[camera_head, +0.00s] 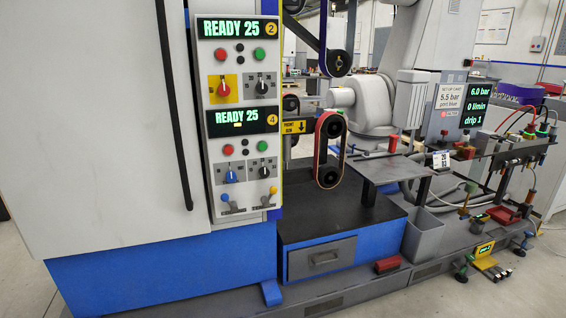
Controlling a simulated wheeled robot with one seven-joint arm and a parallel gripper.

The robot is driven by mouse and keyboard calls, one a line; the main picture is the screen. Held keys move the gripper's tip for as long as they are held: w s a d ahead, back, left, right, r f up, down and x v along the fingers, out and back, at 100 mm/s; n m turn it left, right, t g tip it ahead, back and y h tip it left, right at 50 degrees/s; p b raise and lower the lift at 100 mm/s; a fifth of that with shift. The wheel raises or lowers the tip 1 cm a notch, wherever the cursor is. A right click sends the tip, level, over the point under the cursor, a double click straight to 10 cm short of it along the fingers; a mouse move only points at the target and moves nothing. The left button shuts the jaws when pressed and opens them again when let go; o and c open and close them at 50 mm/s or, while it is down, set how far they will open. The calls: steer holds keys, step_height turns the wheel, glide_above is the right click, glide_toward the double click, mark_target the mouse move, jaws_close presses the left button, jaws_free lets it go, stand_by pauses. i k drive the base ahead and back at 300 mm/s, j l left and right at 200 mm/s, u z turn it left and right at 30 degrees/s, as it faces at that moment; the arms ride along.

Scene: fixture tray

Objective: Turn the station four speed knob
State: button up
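The station four panel (242,148) is the lower half of a grey control column, marked by a yellow disc with a 4 (272,120). Its green display (237,118) reads READY 25. Below are a red button (228,150), a green button (262,146) and two small dark dots between them. A blue knob (230,177) sits at lower left and a dark knob (262,173) at lower right, each on a grey plate. Their markings are too small to read. A blue and a yellow toggle lever sit underneath. My gripper is not in view.
The similar station 2 panel (237,60) is directly above, with a red knob on yellow. Belt wheels (329,150) and a black-topped blue cabinet (335,215) stand close on the right. A grey bin (423,234) and a hose rack are farther right. Floor shows at lower left.

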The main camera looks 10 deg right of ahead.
mark_target(264, 172)
steer(key=i+j+z, duration=0.1)
steer(key=i+z, duration=0.3)
steer(key=i+j+z, duration=0.25)
steer(key=i+z, duration=0.2)
steer(key=i+j+z, duration=0.4)
steer(key=j+u, duration=0.1)
steer(key=u, duration=1.35)
